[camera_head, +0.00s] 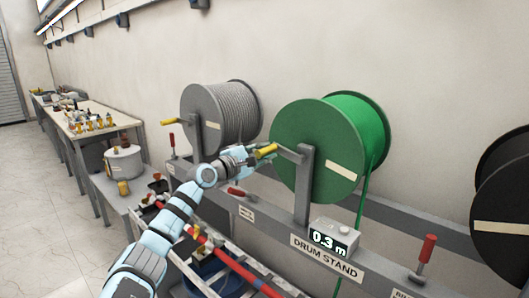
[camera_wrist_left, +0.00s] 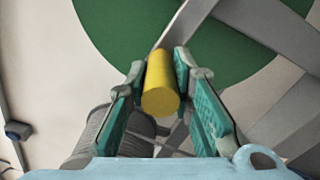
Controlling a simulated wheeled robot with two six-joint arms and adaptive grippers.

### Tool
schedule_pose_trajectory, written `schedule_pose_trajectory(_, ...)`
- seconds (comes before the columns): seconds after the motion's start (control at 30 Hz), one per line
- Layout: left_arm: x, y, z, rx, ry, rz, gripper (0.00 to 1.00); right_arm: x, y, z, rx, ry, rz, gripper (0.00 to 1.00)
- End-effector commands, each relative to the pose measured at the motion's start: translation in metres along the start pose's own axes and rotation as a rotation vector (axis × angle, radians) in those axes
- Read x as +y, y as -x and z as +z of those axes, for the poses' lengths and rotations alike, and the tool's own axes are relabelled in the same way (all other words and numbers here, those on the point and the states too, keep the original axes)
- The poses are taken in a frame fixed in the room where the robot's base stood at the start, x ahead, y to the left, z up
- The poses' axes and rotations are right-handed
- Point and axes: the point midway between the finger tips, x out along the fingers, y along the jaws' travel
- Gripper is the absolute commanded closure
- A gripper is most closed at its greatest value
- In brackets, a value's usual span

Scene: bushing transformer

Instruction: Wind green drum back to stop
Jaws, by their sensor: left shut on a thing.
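The green drum (camera_head: 312,128) hangs on the drum stand (camera_head: 377,268), with green cable (camera_head: 363,220) running down from its right side. In the wrist view the drum's green face (camera_wrist_left: 110,30) fills the top. A yellow crank handle (camera_head: 266,150) sits at the drum's left side, on a grey crank arm. My left gripper (camera_head: 254,158) is shut on this handle; in the wrist view the yellow handle (camera_wrist_left: 160,88) lies between its teal fingers. The counter display (camera_head: 332,238) on the stand reads 0.3 m. My right gripper is not in view.
A grey cable drum (camera_head: 210,118) stands to the left and a black drum (camera_head: 502,205) at the right edge. Red-handled levers (camera_head: 426,255) stand along the stand. A bench with small parts (camera_head: 90,120) is at the far left.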

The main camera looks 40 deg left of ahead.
Motion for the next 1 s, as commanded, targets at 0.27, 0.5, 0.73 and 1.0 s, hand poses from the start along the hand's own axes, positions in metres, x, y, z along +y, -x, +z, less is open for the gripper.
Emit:
schedule_pose_trajectory(0.27, -0.004, 0.000, -0.001, 0.001, -0.002, -0.009, 0.58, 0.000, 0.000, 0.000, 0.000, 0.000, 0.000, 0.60)
schedule_pose_trajectory(0.5, -0.002, 0.000, 0.000, 0.000, -0.002, -0.005, 0.58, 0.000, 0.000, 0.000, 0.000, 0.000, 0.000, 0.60)
schedule_pose_trajectory(0.73, 0.017, 0.000, 0.008, -0.003, -0.003, 0.001, 0.58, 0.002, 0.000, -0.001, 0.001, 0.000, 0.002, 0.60)
schedule_pose_trajectory(1.0, 0.081, 0.001, 0.032, -0.001, -0.002, 0.009, 0.49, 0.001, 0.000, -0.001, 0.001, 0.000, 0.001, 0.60)
